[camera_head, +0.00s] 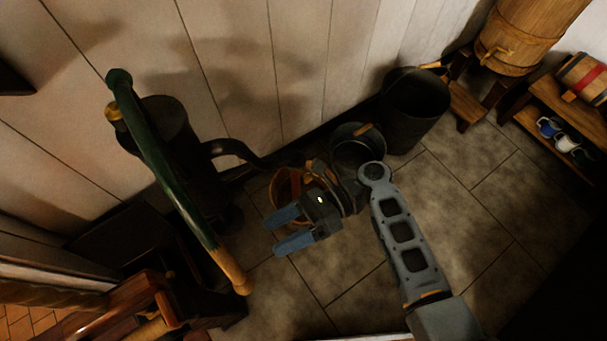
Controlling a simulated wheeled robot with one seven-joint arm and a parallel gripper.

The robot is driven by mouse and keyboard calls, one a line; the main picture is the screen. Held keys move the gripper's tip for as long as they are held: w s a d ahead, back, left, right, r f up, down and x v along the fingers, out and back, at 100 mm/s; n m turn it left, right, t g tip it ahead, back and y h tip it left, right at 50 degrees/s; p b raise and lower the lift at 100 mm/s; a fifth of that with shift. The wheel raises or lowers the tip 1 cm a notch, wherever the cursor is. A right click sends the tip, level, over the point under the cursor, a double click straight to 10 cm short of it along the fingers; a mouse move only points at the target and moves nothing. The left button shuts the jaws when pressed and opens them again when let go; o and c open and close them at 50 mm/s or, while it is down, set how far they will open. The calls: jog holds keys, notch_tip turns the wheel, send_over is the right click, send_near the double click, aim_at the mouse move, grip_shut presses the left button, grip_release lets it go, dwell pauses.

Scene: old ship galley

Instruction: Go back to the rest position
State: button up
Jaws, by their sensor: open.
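My gripper (278,229) is at the middle of the head view, above the tiled floor. Its two blue fingers point left and stand apart, with nothing between them. My grey arm reaches up from the lower right and bends back to the left at the wrist. A wooden bucket or basket (283,183) shows just behind the gripper, partly hidden by it. Whether the gripper touches it cannot be told.
A black hand pump (172,150) with a long green, wooden-tipped handle (165,175) stands left. A dark bin (415,105) is against the panelled wall. A barrel (525,35) and a shelf with mugs (565,142) are upper right. Floor at right is clear.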

jog(key=s+f+t+h, duration=0.2)
jog(key=s+f+t, duration=0.3)
jog(key=f, duration=0.2)
jog(key=s+d+f+n+t+h, duration=0.3)
jog(key=s+d+n+t+h, duration=0.45)
jog(key=d, duration=0.55)
jog(key=s+d+r+n+t+h, duration=0.2)
jog(key=d+r+n+t, duration=0.1)
jog(key=r, duration=0.7)
jog(key=s+d+r+n+t+h, duration=0.2)
jog(key=s+d+r+n+t, duration=0.1)
jog(key=r, duration=0.7)
jog(key=s+d+r+n+t+h, duration=0.2)
jog(key=d+r+n, duration=0.3)
jog(key=r, duration=0.5)
jog(key=shift+s+d+n+t, duration=0.2)
jog(key=shift+s+n+t, duration=0.2)
jog(key=shift+n+t, duration=0.35)
